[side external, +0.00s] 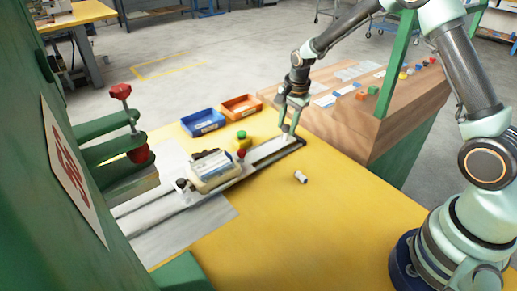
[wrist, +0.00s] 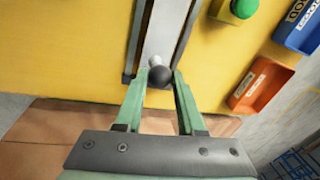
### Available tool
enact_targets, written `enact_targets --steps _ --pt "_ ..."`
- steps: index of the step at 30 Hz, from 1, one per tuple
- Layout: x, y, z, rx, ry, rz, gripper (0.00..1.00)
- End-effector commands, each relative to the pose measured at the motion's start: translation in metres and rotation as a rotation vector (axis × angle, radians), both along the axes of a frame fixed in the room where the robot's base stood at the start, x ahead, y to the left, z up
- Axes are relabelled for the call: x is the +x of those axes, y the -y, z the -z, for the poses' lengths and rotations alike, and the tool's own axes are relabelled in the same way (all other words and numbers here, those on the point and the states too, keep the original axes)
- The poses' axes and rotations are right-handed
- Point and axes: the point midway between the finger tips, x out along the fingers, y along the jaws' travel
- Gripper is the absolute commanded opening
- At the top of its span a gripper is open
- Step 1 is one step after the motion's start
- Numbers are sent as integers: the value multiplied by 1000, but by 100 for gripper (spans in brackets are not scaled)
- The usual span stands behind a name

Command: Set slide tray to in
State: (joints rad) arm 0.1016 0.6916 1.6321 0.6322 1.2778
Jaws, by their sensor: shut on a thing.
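The slide tray (side external: 268,149) is a long pale plate in a dark rail on the yellow table. In the wrist view its pale strip (wrist: 162,28) runs up the picture from my gripper. A dark round knob (wrist: 159,77) sits at its near end. My gripper (wrist: 158,82) has its green fingers on either side of this knob and is shut on it. In the side view my gripper (side external: 287,130) points down at the tray's right end, and its fingers hide the knob.
A blue bin (side external: 203,122) and an orange bin (side external: 241,107) stand behind the tray. A yellow box with a green button (side external: 241,139) is close to the rail. A small white cylinder (side external: 301,177) lies in front. A wooden bench (side external: 370,125) adjoins the table.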

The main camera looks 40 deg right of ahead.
Motion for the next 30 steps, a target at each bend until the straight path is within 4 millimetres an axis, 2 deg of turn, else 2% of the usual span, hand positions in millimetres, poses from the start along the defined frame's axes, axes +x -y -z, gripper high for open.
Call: enact_targets --steps 5,11,17,30 --pt "-1 -2 -1 1 -5 0 0" --pt "-1 -23 -1 8 -3 -4 0" --pt "-2 -67 -1 23 1 -11 0" --pt "-2 -189 0 67 -4 -21 0"
